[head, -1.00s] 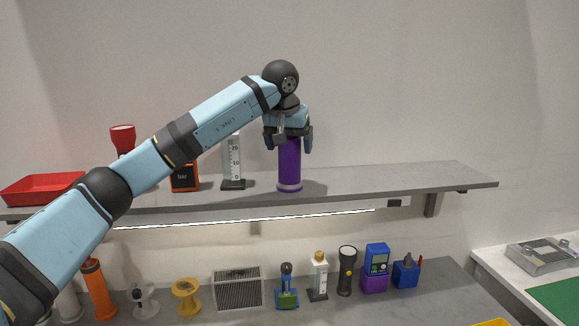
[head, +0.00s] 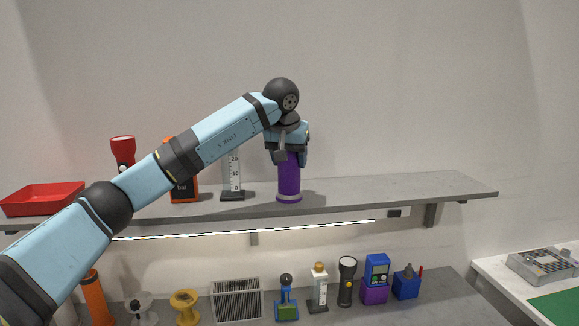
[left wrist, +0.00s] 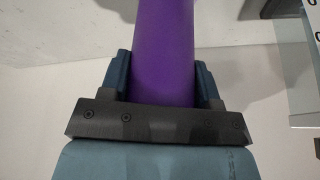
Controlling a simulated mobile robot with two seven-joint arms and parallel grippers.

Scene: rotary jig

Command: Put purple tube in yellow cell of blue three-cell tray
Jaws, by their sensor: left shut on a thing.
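The purple tube (head: 289,179) stands upright on the wall shelf, with a pale band near its foot. My left gripper (head: 290,160) comes down from above and is shut on the tube's upper part. In the left wrist view the purple tube (left wrist: 163,50) runs between the two fingers of the left gripper (left wrist: 160,75), one finger on each side. The tube's top is hidden by the gripper. I see no blue three-cell tray with a yellow cell in these frames. My right gripper is not in view.
The shelf (head: 400,190) also holds a red tray (head: 42,198), a red flashlight (head: 123,152), an orange device (head: 184,188) and a graduated cylinder (head: 234,178). The shelf right of the tube is clear. Several objects, including a black flashlight (head: 346,280), line the counter below.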

